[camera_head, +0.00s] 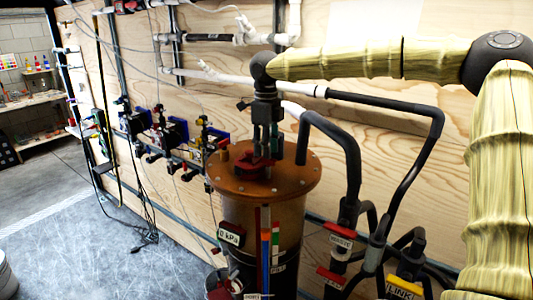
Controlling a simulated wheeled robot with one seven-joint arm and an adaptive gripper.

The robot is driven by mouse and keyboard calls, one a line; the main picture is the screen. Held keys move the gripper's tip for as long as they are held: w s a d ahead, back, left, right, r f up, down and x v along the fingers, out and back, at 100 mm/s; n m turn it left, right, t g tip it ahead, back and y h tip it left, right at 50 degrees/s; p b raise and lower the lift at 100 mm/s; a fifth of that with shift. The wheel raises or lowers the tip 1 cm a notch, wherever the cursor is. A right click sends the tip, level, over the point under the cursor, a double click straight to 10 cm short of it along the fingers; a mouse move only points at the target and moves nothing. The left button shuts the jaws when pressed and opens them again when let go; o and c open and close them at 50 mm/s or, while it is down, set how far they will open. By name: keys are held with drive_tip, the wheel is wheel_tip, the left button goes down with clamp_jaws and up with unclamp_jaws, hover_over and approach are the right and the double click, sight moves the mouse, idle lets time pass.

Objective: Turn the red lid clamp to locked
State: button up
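The red lid clamp (257,164) sits on top of the brown round lid (290,182) of the filter canister, near the middle of the picture. My gripper (266,150) points straight down over the lid, with its dark fingertips at the clamp. The fingers hide part of the clamp. I cannot tell whether they touch it or how far apart they are. The clamp's locked or unlocked position cannot be read from here.
A thick black hose (345,150) rises close to the right of my gripper. A display reading 0 kPa (231,234) is on the canister's front. Red-handled valves (340,236) stand at lower right. Small pumps and valves line the plywood wall at left. The floor (90,235) at left is mostly clear.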

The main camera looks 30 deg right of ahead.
wheel_tip(320, 180, up, 10)
drive_tip(key=shift+f, duration=0.25)
idle(0.5)
